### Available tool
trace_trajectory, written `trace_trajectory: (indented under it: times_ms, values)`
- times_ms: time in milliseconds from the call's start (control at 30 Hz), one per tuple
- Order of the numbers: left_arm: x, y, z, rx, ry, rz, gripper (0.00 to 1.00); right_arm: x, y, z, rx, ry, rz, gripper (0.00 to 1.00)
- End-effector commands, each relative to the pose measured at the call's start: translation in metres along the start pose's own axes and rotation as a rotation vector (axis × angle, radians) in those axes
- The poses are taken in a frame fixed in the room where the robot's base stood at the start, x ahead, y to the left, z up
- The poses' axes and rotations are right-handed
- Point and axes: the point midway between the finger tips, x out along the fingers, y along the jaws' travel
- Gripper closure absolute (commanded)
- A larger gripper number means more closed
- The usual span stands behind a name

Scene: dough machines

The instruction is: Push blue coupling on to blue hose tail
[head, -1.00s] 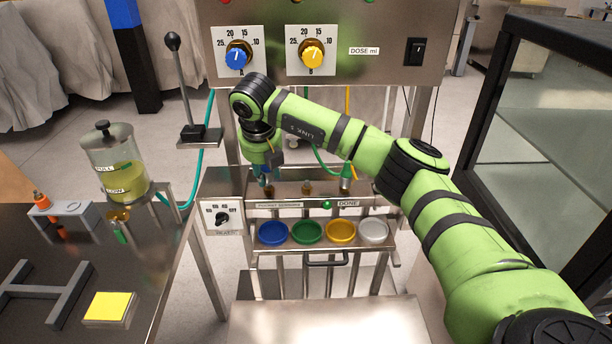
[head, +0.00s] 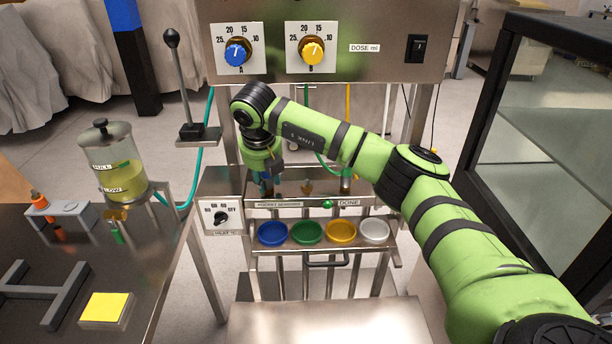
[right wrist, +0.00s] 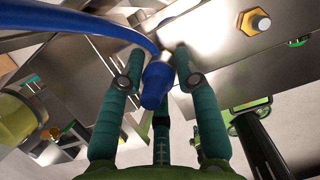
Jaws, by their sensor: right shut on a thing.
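In the right wrist view the blue coupling (right wrist: 156,84) sits between the teal fingers of my right gripper (right wrist: 160,62), which is shut on it. The blue hose (right wrist: 95,27) runs from it to the upper left. In the head view my right gripper (head: 266,182) points down at the left end of the machine's steel shelf, with a little blue showing at its fingertips. The blue hose tail is hidden behind the gripper there, so I cannot tell whether the coupling touches it. My left gripper is in neither current view.
To the right on the shelf are a brass-coloured fitting (head: 307,187) and the yellow hose (head: 347,110). Below are blue (head: 272,233), green, yellow and white cups. A hopper jar (head: 120,165) and lever (head: 183,80) stand left. A glass-sided cabinet (head: 550,130) stands right.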

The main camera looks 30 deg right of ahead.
Motion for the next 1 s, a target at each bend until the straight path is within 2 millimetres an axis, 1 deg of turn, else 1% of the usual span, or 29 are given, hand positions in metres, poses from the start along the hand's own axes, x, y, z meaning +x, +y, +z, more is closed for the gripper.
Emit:
trace_trajectory:
  times_ms: [167,200,233,267,1000]
  values:
    - [-0.0002,0.0000,-0.0001,0.000,0.000,0.000,1.00,0.0002,-0.0002,-0.0002,0.000,0.001,-0.001,1.00]
    - [-0.0002,0.0000,-0.0001,0.000,0.000,0.000,1.00,0.0002,-0.0002,-0.0002,0.000,0.001,-0.001,0.60]
    - [-0.0002,0.0000,0.0000,0.000,0.000,0.000,1.00,0.0003,-0.0002,-0.0002,0.000,0.001,-0.001,0.48]
    - [-0.0002,0.0000,0.0000,0.000,0.000,0.000,1.00,0.0003,-0.0002,-0.0002,0.000,0.001,-0.001,0.40]
    - [-0.0003,0.0000,-0.0001,0.000,0.000,0.000,1.00,0.0000,0.0000,-0.0003,0.000,0.001,-0.001,0.41]
